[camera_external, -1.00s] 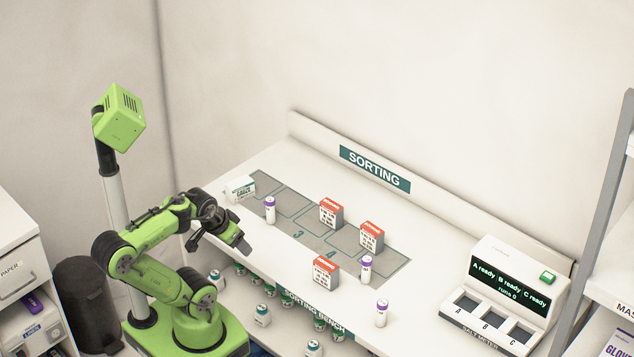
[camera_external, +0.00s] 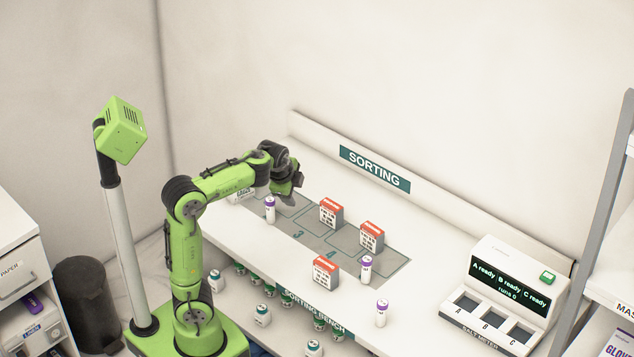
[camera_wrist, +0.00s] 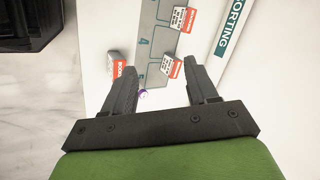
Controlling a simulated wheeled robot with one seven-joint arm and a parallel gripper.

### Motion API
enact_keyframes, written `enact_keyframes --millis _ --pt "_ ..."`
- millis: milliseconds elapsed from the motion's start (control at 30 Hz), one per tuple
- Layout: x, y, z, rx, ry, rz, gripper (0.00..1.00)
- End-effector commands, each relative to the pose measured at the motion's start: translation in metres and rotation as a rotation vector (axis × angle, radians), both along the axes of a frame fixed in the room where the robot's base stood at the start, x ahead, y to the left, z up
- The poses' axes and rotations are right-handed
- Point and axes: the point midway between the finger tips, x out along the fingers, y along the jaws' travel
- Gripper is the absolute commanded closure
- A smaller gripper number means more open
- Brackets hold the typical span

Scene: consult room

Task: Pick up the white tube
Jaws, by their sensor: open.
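Three white tubes with purple caps stand upright on the bench: one at the left end of the grey mat (camera_external: 270,212), one by the mat's front right edge (camera_external: 366,272), and one near the bench's front edge (camera_external: 381,315). My gripper (camera_external: 289,197) is open and empty, raised above the mat's left part, just right of the left tube in the picture. In the wrist view my gripper (camera_wrist: 160,67) shows both fingers apart, with one purple cap (camera_wrist: 143,93) beside the left finger; most of that tube is hidden.
Red-and-white boxes stand on or by the mat (camera_external: 331,213), (camera_external: 371,237), (camera_external: 326,271). A white box (camera_external: 241,195) at the left is partly hidden by my arm. A salt meter (camera_external: 507,290) stands at the right. Bare bench lies left of it.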

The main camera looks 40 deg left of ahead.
Motion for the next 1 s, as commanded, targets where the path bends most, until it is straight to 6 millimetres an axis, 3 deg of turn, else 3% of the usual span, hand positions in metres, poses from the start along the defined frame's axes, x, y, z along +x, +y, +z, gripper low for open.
enact_keyframes --millis 33,100,233,467,700,867,1000 --pt "0.025 -0.018 -0.012 0.139 0.014 -0.126 0.42" --pt "0.049 -0.035 -0.015 0.32 0.028 -0.273 0.42" --pt "0.074 -0.068 -0.014 0.594 0.053 -0.475 0.42" --pt "0.09 -0.129 -0.006 0.98 0.092 -0.715 0.42" --pt "0.082 -0.198 0.004 1.347 0.131 -0.888 0.42" --pt "0.084 -0.19 -0.038 1.333 0.145 -0.886 0.42" --pt "0.083 -0.19 -0.088 1.333 0.147 -0.888 0.42"
